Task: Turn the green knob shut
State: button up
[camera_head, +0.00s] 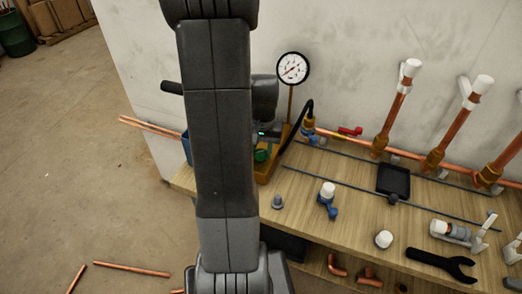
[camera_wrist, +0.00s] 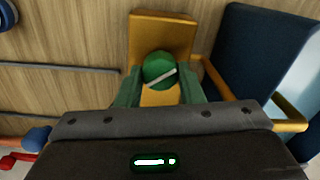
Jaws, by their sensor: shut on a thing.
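The green knob (camera_head: 262,155) sits on a yellow-orange box (camera_head: 272,168) at the left end of the workbench, partly behind my arm. In the wrist view the round knob (camera_wrist: 159,69) has a pale line across it, slanting up to the right. The yellow box (camera_wrist: 163,24) shows behind and below it. My gripper (camera_wrist: 160,78) is shut on the knob, with a greenish finger on either side. In the head view my gripper (camera_head: 268,140) is small and partly hidden by my arm.
A pressure gauge (camera_head: 292,69) stands behind the box. A blue bin (camera_wrist: 256,60) is close beside it. Copper pipes with white caps (camera_head: 398,95), a red-handled valve (camera_head: 350,131), a black tray (camera_head: 393,180) and a black wrench (camera_head: 440,264) are to the right.

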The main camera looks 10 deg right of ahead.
aim_at(263, 152)
jog(key=m, duration=0.3)
jog(key=shift+m, duration=0.4)
jog(key=shift+m+b, duration=0.35)
jog(key=shift+m, duration=1.55)
jog(key=o, duration=1)
notch_tip(263, 152, up, 14)
jog(key=shift+s+d, duration=0.15)
jog(key=shift+s, duration=0.1)
jog(key=shift+f, duration=0.15)
